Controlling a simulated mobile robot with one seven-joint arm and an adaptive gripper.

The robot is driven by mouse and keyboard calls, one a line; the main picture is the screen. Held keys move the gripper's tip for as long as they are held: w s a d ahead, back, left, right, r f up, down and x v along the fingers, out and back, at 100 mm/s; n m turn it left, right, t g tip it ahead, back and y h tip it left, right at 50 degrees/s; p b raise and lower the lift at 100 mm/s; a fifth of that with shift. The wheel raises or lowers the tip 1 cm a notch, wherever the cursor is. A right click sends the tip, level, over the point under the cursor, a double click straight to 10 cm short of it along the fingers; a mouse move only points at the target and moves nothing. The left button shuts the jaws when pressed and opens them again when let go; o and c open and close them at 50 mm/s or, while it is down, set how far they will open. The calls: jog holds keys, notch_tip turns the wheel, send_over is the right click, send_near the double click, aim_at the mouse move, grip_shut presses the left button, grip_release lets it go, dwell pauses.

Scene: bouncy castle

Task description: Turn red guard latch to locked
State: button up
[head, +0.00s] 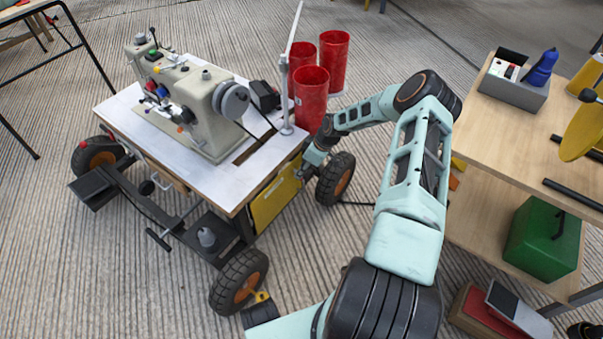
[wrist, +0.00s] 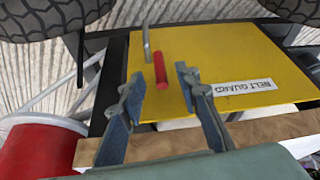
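The red guard latch (wrist: 160,69) shows in the wrist view as a short red bar on the yellow belt guard panel (wrist: 215,55), which is labelled BELT GUARD. The bar runs nearly up and down in the picture, tilted slightly. A bent grey metal piece (wrist: 147,45) stands beside its upper end. My gripper (wrist: 160,76) is open, with one finger on each side of the red bar in the picture; contact with it does not show. In the head view, my gripper (head: 307,168) is at the cart's right side by the yellow panel (head: 276,198); the latch cannot be made out there.
A sewing machine (head: 190,105) stands on the wheeled cart's white top (head: 130,115). Several red bins (head: 311,90) stand behind my gripper, and one red bin (wrist: 40,150) shows in the wrist view. A wooden bench (head: 500,125) is at the right. Cart wheels (head: 336,178) flank the panel.

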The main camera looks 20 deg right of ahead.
jog(key=shift+w+a+f, duration=0.2)
jog(key=shift+w+f, duration=0.05)
jog(key=shift+f, duration=0.4)
grip_shut()
